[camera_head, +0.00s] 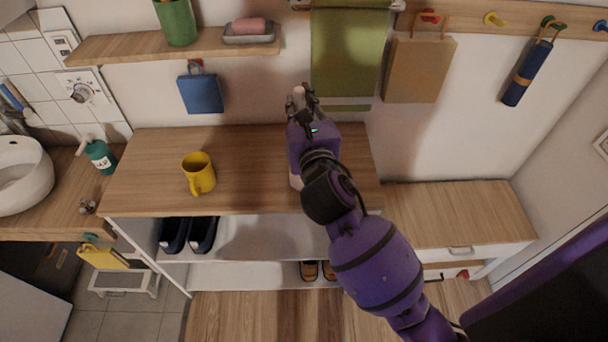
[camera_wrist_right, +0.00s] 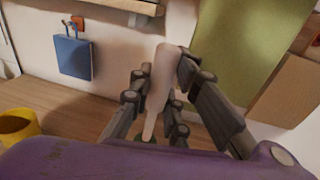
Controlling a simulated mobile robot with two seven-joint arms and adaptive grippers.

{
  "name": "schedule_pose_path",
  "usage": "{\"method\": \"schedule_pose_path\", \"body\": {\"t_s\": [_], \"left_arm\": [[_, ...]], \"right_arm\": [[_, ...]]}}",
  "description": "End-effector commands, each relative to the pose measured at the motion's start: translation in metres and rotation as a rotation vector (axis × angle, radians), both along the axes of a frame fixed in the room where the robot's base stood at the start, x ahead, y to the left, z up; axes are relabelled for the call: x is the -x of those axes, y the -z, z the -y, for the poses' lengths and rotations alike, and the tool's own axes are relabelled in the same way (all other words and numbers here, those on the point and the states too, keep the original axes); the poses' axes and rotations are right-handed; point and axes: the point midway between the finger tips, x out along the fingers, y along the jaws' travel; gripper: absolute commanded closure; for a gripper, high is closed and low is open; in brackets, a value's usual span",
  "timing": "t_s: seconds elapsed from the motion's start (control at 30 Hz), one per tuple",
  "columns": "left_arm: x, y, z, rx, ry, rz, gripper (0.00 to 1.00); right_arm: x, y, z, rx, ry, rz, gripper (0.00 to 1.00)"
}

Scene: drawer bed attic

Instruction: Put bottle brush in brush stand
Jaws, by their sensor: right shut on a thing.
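My right gripper (camera_head: 303,100) is above the wooden cabinet top, near the wall. In the right wrist view, its fingers (camera_wrist_right: 163,100) are shut around a pale, long, roughly upright thing (camera_wrist_right: 160,78), which looks like the bottle brush. Its pale upper end (camera_head: 298,95) shows between the fingers in the head view. A small green part shows low between the fingers in the wrist view; I cannot tell what it belongs to. A pale thing (camera_head: 295,180) shows beside my wrist, mostly hidden; it may be the brush stand. My left gripper is not in view.
A yellow mug (camera_head: 199,174) stands on the cabinet top (camera_head: 140,170), left of my arm. A wall shelf (camera_head: 120,46) holds a green pot and a soap dish. A green towel (camera_head: 348,55) and a paper bag (camera_head: 418,68) hang behind. The cabinet top's middle is clear.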

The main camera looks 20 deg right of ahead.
Motion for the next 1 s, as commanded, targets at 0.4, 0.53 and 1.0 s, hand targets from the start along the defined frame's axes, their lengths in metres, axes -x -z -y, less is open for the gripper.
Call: {"method": "schedule_pose_path", "body": {"t_s": [0.4,0.53,1.0], "left_arm": [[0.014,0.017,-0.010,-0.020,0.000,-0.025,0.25],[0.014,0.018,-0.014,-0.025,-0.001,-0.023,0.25],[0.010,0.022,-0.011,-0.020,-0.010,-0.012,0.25]], "right_arm": [[0.001,0.067,0.001,-0.003,0.008,-0.009,1.00],[0.001,0.078,0.002,-0.003,0.008,-0.008,1.00],[0.000,0.104,0.001,-0.001,0.005,-0.001,1.00]]}}
